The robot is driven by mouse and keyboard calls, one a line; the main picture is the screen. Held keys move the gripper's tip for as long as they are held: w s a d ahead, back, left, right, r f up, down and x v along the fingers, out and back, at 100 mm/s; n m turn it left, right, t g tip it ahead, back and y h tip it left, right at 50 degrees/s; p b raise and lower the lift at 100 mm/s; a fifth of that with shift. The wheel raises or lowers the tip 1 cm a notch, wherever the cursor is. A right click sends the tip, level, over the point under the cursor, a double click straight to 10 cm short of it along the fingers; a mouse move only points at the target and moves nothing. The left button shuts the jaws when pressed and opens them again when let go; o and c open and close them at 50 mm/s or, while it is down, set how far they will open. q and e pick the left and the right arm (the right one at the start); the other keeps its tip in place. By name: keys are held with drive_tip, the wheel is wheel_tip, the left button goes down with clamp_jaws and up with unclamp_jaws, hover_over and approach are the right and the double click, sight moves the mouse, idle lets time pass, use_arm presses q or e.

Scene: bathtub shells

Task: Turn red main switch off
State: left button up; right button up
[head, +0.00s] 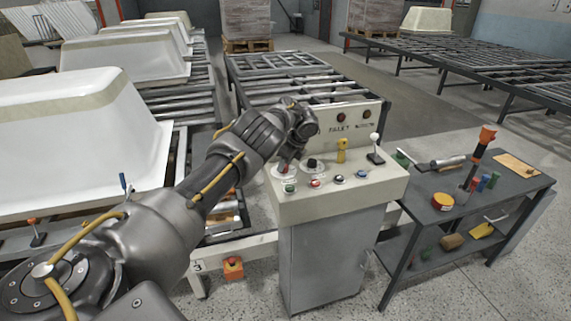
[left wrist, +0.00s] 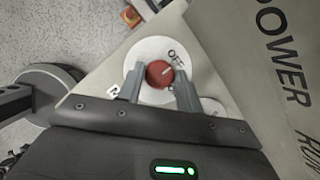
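The red main switch (left wrist: 160,74) is a round red knob with a white pointer mark, on a white round plate (left wrist: 150,52) with partly hidden lettering. In the left wrist view, my left gripper (left wrist: 160,80) has one grey finger on each side of the knob, seemingly against it. The pointer slants to the upper right. In the head view, my left gripper (head: 286,162) reaches down to the left end of the control box top (head: 330,190), and the arm hides most of the switch. My right gripper is not in view.
The box top also carries a black knob (head: 314,163), coloured buttons, a yellow switch (head: 341,150) and a white-knobbed lever (head: 375,147). A back panel (head: 350,118) rises behind them. A tool table (head: 475,190) stands to the right. White tub shells (head: 80,140) lie on rollers to the left.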

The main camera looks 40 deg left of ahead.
use_arm(q)
drive_tip(key=o, duration=0.3)
drive_tip(key=shift+o, duration=0.2)
drive_tip(key=v, duration=1)
drive_tip(key=shift+r+b, duration=0.35)
drive_tip(key=shift+r, duration=0.05)
drive_tip(key=shift+d, duration=0.1)
